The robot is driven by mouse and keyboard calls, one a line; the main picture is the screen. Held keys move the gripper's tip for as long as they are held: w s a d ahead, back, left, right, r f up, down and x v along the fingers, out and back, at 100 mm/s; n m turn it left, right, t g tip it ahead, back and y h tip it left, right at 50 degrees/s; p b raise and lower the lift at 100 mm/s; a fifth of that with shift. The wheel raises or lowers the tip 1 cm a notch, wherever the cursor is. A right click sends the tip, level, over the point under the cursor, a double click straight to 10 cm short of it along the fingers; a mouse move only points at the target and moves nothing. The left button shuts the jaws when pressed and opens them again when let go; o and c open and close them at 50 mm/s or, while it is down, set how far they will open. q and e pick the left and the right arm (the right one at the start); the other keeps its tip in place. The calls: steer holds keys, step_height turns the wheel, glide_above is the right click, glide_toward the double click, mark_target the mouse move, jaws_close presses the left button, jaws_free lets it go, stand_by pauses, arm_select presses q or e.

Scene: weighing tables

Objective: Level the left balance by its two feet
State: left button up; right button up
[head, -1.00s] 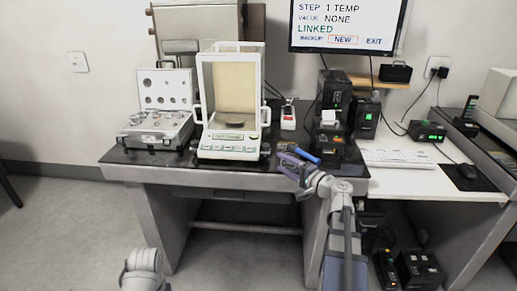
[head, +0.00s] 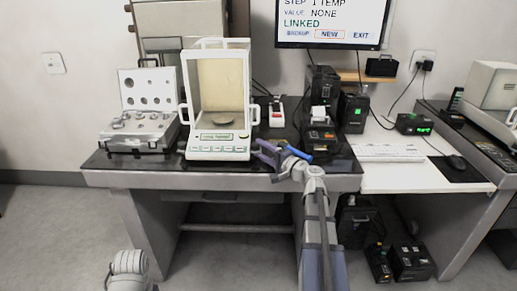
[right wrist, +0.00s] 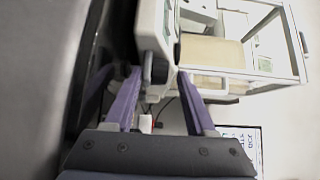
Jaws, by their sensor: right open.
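The left balance is a white analytical balance (head: 218,145) with a tall clear draft shield, standing on the dark-topped table. Its round pan (head: 222,118) shows inside the chamber. My right gripper (head: 262,152) is open beside the balance's front right corner. In the right wrist view, the balance's white body (right wrist: 152,28) lies beyond the two purple fingers (right wrist: 158,75), and a small rounded grey part of it shows between the fingertips. I cannot tell whether that part is a foot. I cannot make out the feet or a level bubble in the head view. Only part of my left arm shows at lower left; its gripper is out of view.
An open weight case (head: 150,135) stands left of the balance. A small red-and-white device (head: 276,112) and a black printer (head: 320,138) stand to the right. The monitor (head: 335,22) reads "STEP 1 TEMP", "VALUE NONE", "LINKED". A white keyboard (head: 390,152) lies farther right.

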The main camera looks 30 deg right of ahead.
steer(key=shift+x, duration=1)
steer(key=shift+s, duration=0.1)
jaws_close()
